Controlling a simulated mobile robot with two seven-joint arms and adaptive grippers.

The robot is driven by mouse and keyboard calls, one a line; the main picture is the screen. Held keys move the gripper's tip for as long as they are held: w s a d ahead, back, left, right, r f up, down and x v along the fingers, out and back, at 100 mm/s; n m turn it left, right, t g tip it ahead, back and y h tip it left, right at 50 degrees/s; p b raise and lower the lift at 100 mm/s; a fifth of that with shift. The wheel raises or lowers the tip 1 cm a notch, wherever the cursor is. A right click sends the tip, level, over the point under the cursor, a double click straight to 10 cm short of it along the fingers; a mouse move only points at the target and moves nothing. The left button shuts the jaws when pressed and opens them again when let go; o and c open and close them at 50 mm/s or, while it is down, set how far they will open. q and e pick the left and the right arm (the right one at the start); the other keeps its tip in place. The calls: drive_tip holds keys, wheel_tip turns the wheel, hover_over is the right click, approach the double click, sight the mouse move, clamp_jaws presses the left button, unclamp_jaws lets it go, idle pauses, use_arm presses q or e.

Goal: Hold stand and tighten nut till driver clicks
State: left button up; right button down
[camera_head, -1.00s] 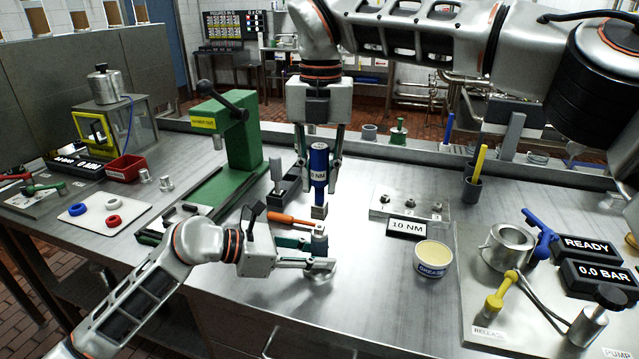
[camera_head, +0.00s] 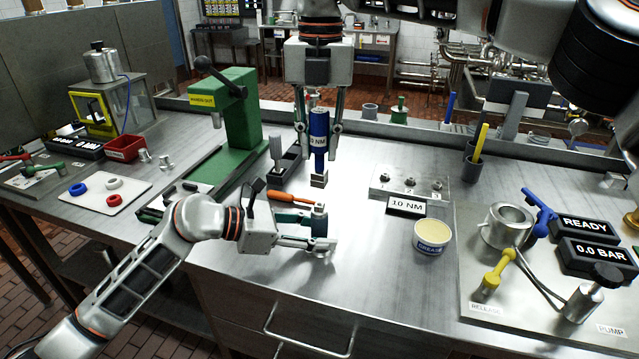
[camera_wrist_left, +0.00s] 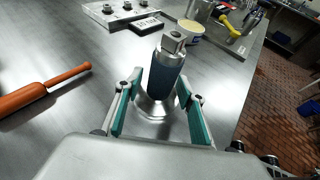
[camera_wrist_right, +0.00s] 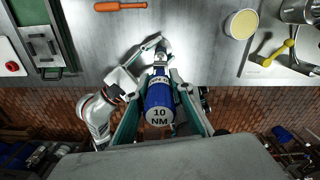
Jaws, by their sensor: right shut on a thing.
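The stand (camera_head: 319,226) is a dark blue post on a flared metal base. It stands upright on the bench with a metal fitting on top; I cannot make out the nut. My left gripper (camera_wrist_left: 160,88) has its fingers on either side of the post, apart enough that I see no firm grip. My right gripper (camera_head: 319,128) is shut on the blue 10 NM driver (camera_head: 318,142), which hangs upright above the stand. The driver's square metal tip is a little above the stand's top, with a gap between. The driver also shows in the right wrist view (camera_wrist_right: 159,100).
An orange-handled tool (camera_head: 288,196) lies just behind my left gripper. A green press (camera_head: 240,125) stands to the left. A metal block with studs (camera_head: 410,180), a 10 NM sign (camera_head: 407,206) and a grease tub (camera_head: 433,238) are to the right. The front bench is clear.

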idle(0.3)
use_arm(q)
drive_tip(key=v, duration=1.2)
